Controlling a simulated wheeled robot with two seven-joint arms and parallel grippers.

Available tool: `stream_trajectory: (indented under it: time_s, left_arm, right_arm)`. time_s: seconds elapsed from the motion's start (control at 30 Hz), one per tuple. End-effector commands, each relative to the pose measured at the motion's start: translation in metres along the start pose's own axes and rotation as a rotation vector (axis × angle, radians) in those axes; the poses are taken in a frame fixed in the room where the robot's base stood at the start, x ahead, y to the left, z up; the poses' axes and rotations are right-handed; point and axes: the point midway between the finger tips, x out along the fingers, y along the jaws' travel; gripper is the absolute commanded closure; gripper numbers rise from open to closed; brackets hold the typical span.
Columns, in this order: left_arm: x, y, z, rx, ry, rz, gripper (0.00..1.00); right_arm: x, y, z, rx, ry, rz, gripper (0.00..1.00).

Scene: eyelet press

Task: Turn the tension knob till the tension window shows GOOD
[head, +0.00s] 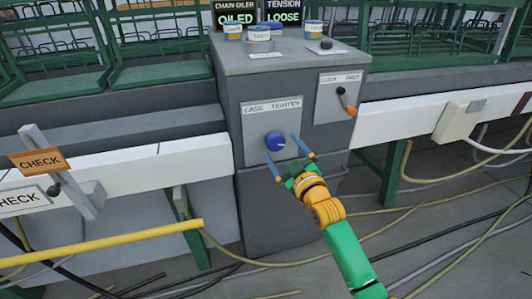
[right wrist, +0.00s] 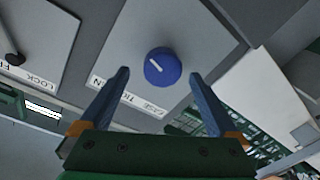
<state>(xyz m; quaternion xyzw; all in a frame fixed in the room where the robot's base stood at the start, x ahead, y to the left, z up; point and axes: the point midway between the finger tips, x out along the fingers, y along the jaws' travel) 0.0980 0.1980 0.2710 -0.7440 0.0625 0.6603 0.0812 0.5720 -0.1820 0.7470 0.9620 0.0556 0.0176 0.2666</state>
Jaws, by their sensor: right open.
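The blue tension knob (head: 275,141) sits on a plate marked EASE TIGHTEN on the front of the grey cabinet (head: 300,210). It has a white pointer line and also shows in the right wrist view (right wrist: 162,67). The tension window (head: 284,13) on top reads LOOSE. My right gripper (head: 288,157) is open in front of the knob, its two blue fingers apart. In the right wrist view the knob lies between and beyond the fingertips, and no finger visibly touches it. My left gripper is out of the picture.
A LOCK plate with an orange-tipped lever (head: 346,102) is right of the knob. Another window (head: 235,16) reads OILED. Several round tins and a black knob (head: 326,44) are on the cabinet top. A yellow bar (head: 110,244) and CHECK signs (head: 40,160) stand at left. Cables cross the floor.

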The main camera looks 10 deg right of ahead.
Motion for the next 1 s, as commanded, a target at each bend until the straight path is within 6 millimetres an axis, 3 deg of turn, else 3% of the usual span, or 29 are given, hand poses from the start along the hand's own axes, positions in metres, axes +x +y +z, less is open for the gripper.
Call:
stream_trajectory:
  time_s: [0.2,0.47,0.8,1.0]
  left_arm:
    - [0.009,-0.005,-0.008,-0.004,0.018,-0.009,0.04]
    - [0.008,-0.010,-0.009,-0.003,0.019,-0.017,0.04]
    - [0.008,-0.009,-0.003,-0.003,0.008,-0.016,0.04]
    - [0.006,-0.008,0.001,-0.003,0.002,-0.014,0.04]
  right_arm:
    - [0.024,-0.001,0.001,0.000,-0.001,-0.001,0.04]
    - [0.026,-0.001,0.001,0.001,-0.002,-0.002,0.04]
    - [0.025,-0.001,0.001,0.001,-0.003,-0.002,0.89]
    - [0.025,-0.001,0.001,0.022,-0.001,-0.001,0.89]
